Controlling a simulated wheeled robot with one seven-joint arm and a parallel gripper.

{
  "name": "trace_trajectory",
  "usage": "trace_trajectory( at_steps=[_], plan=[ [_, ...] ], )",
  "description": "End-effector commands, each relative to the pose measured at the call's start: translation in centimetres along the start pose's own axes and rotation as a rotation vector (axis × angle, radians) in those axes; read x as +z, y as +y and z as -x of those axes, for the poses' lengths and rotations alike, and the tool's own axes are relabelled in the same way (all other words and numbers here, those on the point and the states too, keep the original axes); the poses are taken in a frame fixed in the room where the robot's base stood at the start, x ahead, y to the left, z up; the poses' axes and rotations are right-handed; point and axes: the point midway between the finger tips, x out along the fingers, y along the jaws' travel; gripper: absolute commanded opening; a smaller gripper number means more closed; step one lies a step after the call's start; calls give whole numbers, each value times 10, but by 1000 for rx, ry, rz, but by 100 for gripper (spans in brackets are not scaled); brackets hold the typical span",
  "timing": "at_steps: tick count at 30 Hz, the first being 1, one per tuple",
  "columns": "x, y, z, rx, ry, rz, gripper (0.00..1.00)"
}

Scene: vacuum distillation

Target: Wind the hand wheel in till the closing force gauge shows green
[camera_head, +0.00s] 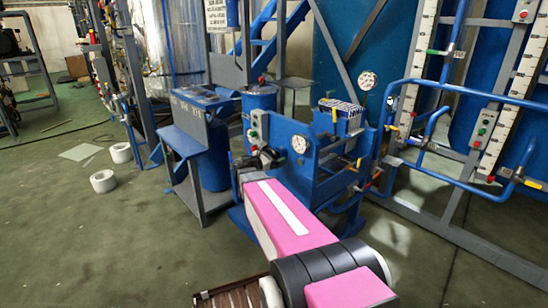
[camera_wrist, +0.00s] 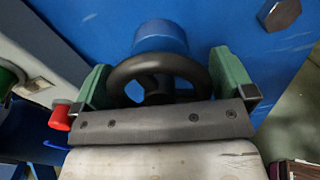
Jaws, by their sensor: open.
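The black hand wheel (camera_wrist: 118,76) sits on a blue hub (camera_wrist: 160,38) against a blue panel in the wrist view. My gripper (camera_wrist: 163,72) is open, with one green finger on each side of the wheel's rim. The rim lies between the fingers; I cannot tell whether they touch it. In the head view my gripper (camera_head: 262,160) is at the front of the blue machine (camera_head: 330,181), and the wheel cannot be made out clearly there. A round white gauge (camera_head: 299,144) is on the machine's front, just right of my gripper. Its reading is too small to tell.
A red button (camera_wrist: 62,118) projects near the left finger. A second dial (camera_head: 367,80) stands higher on the machine. White rolls (camera_head: 103,181) lie on open floor.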

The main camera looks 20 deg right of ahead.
Motion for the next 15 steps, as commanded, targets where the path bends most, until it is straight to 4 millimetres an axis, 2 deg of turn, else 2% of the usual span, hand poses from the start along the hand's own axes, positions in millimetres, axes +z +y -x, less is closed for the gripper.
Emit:
trace_trajectory(
  at_steps=[4,5,6,8,15],
  plan=[
    [0,0,0,0,0,0,100],
    [0,0,0,0,0,0,97],
    [0,0,0,0,0,0,84],
    [0,0,0,0,0,0,64],
    [0,0,0,0,0,-40,64]
  ],
)
